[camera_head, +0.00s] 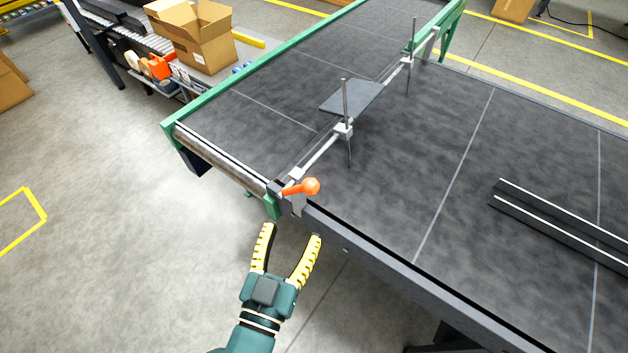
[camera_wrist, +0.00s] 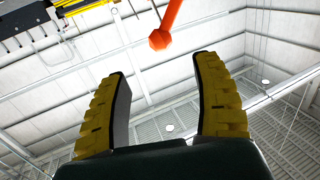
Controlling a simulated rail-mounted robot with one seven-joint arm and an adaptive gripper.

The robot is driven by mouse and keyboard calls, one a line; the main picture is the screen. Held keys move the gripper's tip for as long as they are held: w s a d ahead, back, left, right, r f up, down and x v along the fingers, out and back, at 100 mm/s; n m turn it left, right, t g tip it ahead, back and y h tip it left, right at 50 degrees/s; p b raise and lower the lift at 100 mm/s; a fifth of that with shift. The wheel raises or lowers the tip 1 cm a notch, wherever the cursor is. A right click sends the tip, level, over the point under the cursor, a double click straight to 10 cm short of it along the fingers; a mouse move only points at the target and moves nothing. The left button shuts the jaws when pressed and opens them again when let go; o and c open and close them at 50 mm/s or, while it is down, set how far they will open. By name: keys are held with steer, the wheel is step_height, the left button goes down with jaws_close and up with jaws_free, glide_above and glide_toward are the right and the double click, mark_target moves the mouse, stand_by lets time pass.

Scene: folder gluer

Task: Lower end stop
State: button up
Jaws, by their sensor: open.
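The end stop is a grey plate (camera_head: 352,96) on a metal crossbar (camera_head: 320,151) that spans the dark belt, with upright rods through clamps. The plate appears raised above the belt. An orange lever with a ball knob (camera_head: 310,186) sits at the bar's near end, at the belt's edge, pointing right. My gripper (camera_head: 291,230) is open and empty just below the lever in the head view, apart from it. In the wrist view the orange knob (camera_wrist: 160,40) shows beyond and between the yellow fingertips (camera_wrist: 158,65), with its shaft running upward.
The belt table's dark side rail (camera_head: 400,283) runs close to the right of my gripper. Black rails with white stripes (camera_head: 560,222) lie on the belt at right. The floor at left is clear.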

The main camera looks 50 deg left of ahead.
mark_target(307, 192)
steer(key=p+x, duration=0.2)
steer(key=x, duration=0.9)
steer(key=shift+w+a, duration=0.1)
steer(key=shift+a, duration=0.05)
jaws_close()
